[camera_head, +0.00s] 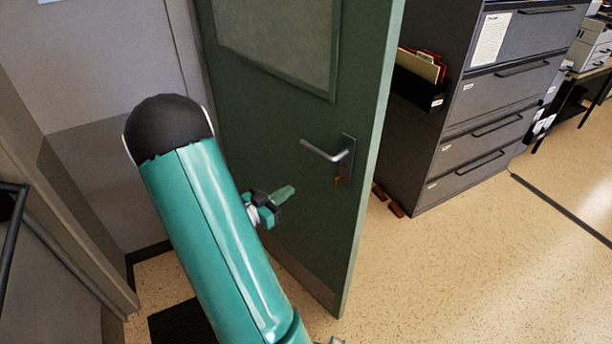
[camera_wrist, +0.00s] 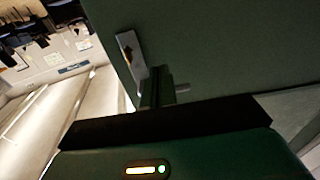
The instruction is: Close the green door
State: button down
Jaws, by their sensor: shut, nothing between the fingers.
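The green door (camera_head: 285,125) stands ajar in the middle of the head view, with its free edge toward the filing cabinet. Its silver lever handle (camera_head: 328,151) sits on a plate near that edge, with a keyhole below. My gripper (camera_head: 284,193) is shut and empty, left of and below the handle, close in front of the door's face; I cannot tell whether it touches. My teal arm hides part of the door's lower left. In the wrist view the green door (camera_wrist: 230,50) fills the upper right, and the handle plate (camera_wrist: 130,55) shows just beyond my gripper (camera_wrist: 152,92).
A dark grey filing cabinet (camera_head: 490,100) with a folder holder (camera_head: 420,75) on its side stands right of the door. Speckled floor (camera_head: 470,260) is clear at the right. A grey wall (camera_head: 90,90) and a dark mat (camera_head: 180,322) are at the left.

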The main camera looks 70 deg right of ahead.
aim_at(327, 165)
jog(key=x, duration=1.3)
jog(key=shift+s+d, duration=0.1)
jog(key=shift+d, duration=0.2)
jog(key=shift+s+d, duration=0.1)
